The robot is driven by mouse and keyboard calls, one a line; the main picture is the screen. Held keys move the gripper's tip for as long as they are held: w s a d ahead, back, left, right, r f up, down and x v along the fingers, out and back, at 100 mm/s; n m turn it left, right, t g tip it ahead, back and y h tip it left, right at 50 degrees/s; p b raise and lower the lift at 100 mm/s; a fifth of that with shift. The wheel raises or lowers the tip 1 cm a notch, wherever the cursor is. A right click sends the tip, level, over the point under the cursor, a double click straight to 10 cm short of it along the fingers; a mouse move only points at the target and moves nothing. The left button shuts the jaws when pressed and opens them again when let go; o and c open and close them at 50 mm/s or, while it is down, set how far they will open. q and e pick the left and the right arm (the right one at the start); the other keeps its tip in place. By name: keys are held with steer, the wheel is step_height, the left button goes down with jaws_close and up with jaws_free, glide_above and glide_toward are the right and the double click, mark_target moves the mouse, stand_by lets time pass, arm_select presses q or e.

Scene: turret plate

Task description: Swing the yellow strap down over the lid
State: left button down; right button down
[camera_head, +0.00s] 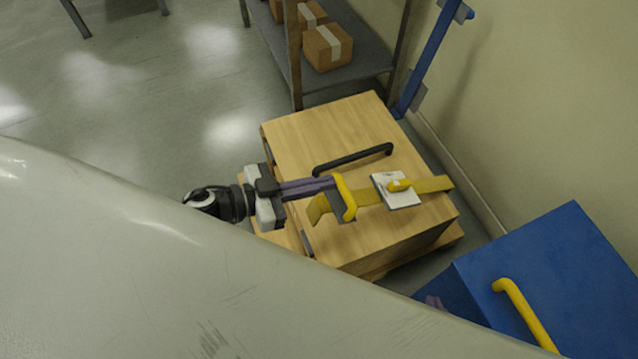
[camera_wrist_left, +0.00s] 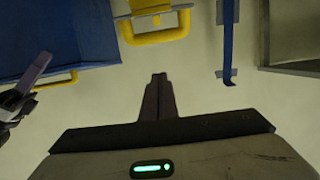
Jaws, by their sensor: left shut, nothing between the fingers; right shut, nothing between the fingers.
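The yellow strap (camera_head: 431,185) runs across the wooden crate's lid (camera_head: 321,126), from the far right edge toward the near side. I cannot tell whether its near part touches the lid. Near that end is a yellow handle (camera_head: 346,198), also in the left wrist view (camera_wrist_left: 155,37). My left gripper (camera_head: 331,182) is shut and empty, its purple fingertips close to the handle. The left wrist view shows a gap between these tips (camera_wrist_left: 158,77) and the handle. My right gripper (camera_head: 435,302) is shut by the blue box, mostly hidden; it also shows in the left wrist view (camera_wrist_left: 38,72).
A black handle (camera_head: 352,159) is on the lid. A blue box (camera_head: 565,262) with a yellow handle (camera_head: 520,310) stands right. A shelf with cartons (camera_head: 328,47) and a blue post (camera_head: 430,55) stand behind.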

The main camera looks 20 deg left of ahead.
arm_select(q)
glide_above(343, 192)
steer(key=x, duration=0.2)
steer(key=f, duration=0.1)
steer(key=f+b, duration=0.1)
steer(key=s+a+f+b, duration=0.1)
steer(key=f, duration=0.1)
steer(key=shift+s+a, duration=0.2)
steer(key=shift+s+a+f+b, duration=0.25)
steer(key=shift+f+b, duration=0.05)
